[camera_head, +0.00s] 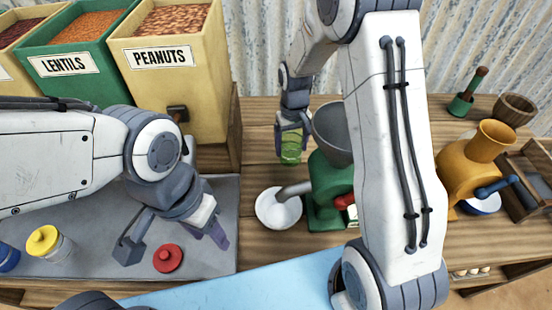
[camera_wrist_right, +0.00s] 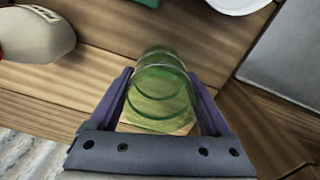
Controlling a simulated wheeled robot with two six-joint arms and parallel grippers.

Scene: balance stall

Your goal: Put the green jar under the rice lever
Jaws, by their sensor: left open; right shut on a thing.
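The green jar (camera_head: 291,152) is clear green glass, over the wooden table left of the green grinder. My right gripper (camera_head: 291,127) is shut on it from above. The right wrist view also shows the jar (camera_wrist_right: 160,92) between the two fingers, and I cannot tell whether it touches the table. My left gripper (camera_head: 173,243) is open and empty over the grey mat, near a red lid. No rice label is in view. A dark lever (camera_head: 178,114) shows at the front of the bin marked peanuts (camera_head: 165,52).
The bin marked lentils (camera_head: 75,62) stands left of peanuts. The green grinder (camera_head: 325,192) has a white bowl (camera_head: 278,210) at its spout. The red lid (camera_head: 168,258) and a yellow-capped jar (camera_head: 48,243) are on the grey mat (camera_head: 225,195). An orange grinder (camera_head: 470,165) stands right.

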